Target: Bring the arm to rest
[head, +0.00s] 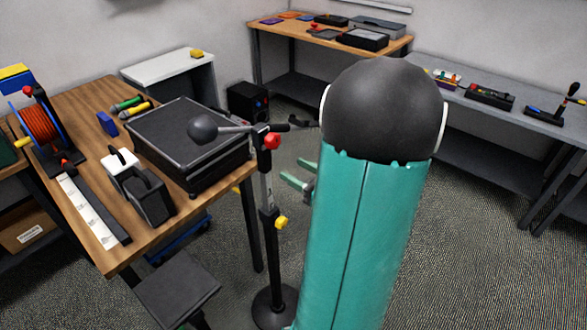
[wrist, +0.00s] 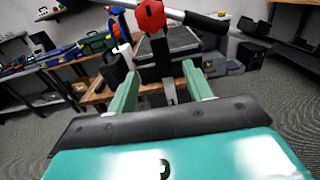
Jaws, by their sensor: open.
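My gripper (head: 298,183) shows in the head view as two pale green fingers beside my teal arm, which hides the rest of it. In the wrist view my gripper (wrist: 160,88) is open, with its two green fingers apart. A microphone stand (head: 267,215) stands just left of the fingers in the head view. Its red clamp (wrist: 150,17) shows ahead of and above the fingers in the wrist view. I see nothing held between the fingers, though the stand's post appears behind the gap. I cannot tell how far the post is from them.
A stool (head: 177,288) stands in front. A grey bench (head: 520,115) is at right. Carpet (head: 480,270) is clear at right.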

